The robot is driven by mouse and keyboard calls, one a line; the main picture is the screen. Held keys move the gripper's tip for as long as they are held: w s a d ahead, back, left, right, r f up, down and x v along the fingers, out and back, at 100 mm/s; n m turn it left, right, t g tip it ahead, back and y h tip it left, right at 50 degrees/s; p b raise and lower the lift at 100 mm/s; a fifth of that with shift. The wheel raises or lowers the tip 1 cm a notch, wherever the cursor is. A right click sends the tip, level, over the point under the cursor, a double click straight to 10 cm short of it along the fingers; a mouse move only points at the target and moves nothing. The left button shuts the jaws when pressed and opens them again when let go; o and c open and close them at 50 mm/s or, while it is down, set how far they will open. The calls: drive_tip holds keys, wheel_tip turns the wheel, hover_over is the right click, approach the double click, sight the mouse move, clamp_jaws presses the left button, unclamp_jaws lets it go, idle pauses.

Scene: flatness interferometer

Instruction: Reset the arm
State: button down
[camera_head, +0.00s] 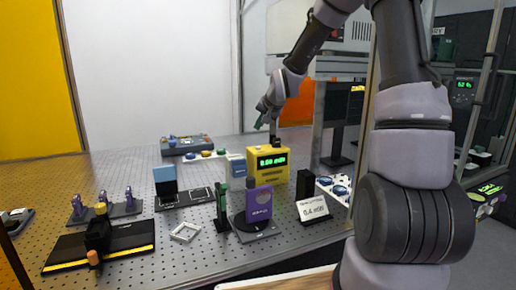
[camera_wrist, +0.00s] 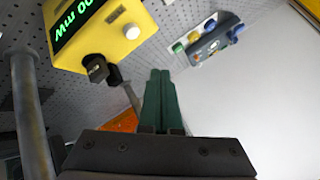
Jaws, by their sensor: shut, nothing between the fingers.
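My arm rises at the right of the head view and bends over toward the back of the table. My gripper (camera_head: 262,122) hangs in the air above the back of the table, behind and above the yellow meter. In the wrist view, my gripper (camera_wrist: 160,75) has its two green fingers together with nothing between them. The yellow meter (camera_head: 267,164) with a green lit display stands on the table. It also shows in the wrist view (camera_wrist: 110,30) at the upper left, apart from the fingers.
A grey post (camera_wrist: 30,120) stands left in the wrist view.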

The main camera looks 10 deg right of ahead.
drive_tip(key=shift+r, duration=0.1)
idle(0.5)
drive_tip(key=s+d+r+n+g+h, duration=0.1)
drive_tip(key=s+d+r, duration=0.1)
drive_tip(key=s+r, duration=0.45)
drive_tip(key=s+d+r+h, duration=0.15)
drive_tip(key=s+r, duration=0.25)
drive_tip(key=s, duration=0.6)
drive_tip(key=s+d+r+y, duration=0.2)
drive_tip(key=s+r, duration=0.1)
drive_tip(key=s, duration=1.6)
drive_tip(key=shift+s+g, duration=0.2)
drive_tip(key=shift+g, duration=0.2)
